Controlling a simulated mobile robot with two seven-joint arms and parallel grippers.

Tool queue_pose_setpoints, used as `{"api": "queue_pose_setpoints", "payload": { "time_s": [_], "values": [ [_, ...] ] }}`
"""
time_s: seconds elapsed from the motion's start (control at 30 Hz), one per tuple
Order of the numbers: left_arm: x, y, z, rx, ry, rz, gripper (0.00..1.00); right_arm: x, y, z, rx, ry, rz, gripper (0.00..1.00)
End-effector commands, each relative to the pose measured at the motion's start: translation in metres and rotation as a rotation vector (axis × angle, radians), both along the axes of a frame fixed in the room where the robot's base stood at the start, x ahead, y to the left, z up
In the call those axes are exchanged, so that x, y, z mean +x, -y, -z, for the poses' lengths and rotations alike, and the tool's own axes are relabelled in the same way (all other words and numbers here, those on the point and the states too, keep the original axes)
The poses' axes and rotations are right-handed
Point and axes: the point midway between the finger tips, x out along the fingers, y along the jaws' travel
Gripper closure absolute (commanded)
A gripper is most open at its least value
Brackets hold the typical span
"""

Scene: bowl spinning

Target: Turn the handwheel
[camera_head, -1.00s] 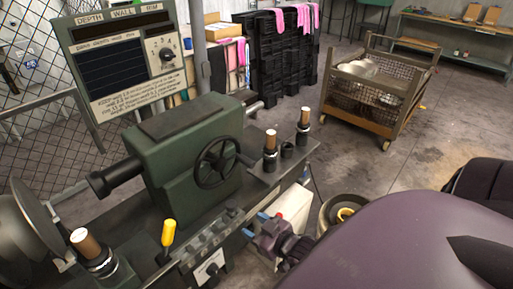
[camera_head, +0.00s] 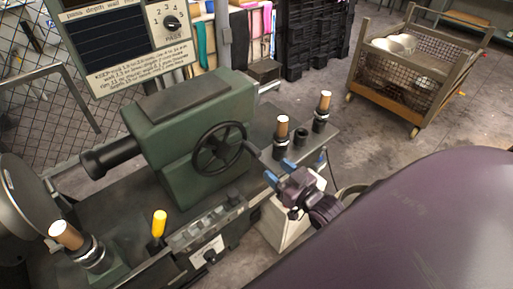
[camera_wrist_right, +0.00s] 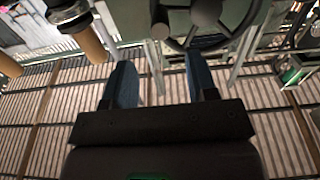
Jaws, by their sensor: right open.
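The handwheel (camera_head: 219,148) is a dark spoked wheel on the front of the green machine head (camera_head: 170,130). It also shows at the top of the right wrist view (camera_wrist_right: 207,20), cut off by the frame edge. My right gripper (camera_head: 279,172), with blue fingers, is to the right of the handwheel and a little lower, apart from it. In the right wrist view its two fingers (camera_wrist_right: 162,88) are spread with nothing between them, and the wheel lies beyond the tips. My left gripper is not in view.
Wooden-topped posts (camera_head: 282,130) stand on the bench right of the handwheel, close to my right gripper. A yellow-handled lever (camera_head: 159,224) stands at the front left. A sign panel (camera_head: 120,40) rises behind. A mesh cart (camera_head: 410,75) stands on the floor at the right.

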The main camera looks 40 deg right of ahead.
Motion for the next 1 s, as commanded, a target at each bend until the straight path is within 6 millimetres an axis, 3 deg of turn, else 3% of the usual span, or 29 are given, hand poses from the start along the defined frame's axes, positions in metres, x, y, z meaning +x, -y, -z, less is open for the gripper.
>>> {"api": "queue_pose_setpoints", "payload": {
  "time_s": [0.6,1.0],
  "values": [
    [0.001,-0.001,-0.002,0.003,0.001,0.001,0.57,0.089,-0.007,0.000,-0.001,-0.001,0.000,0.47],
    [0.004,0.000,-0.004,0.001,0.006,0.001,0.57,0.101,-0.008,0.000,-0.001,-0.002,0.000,0.47]
  ]
}}
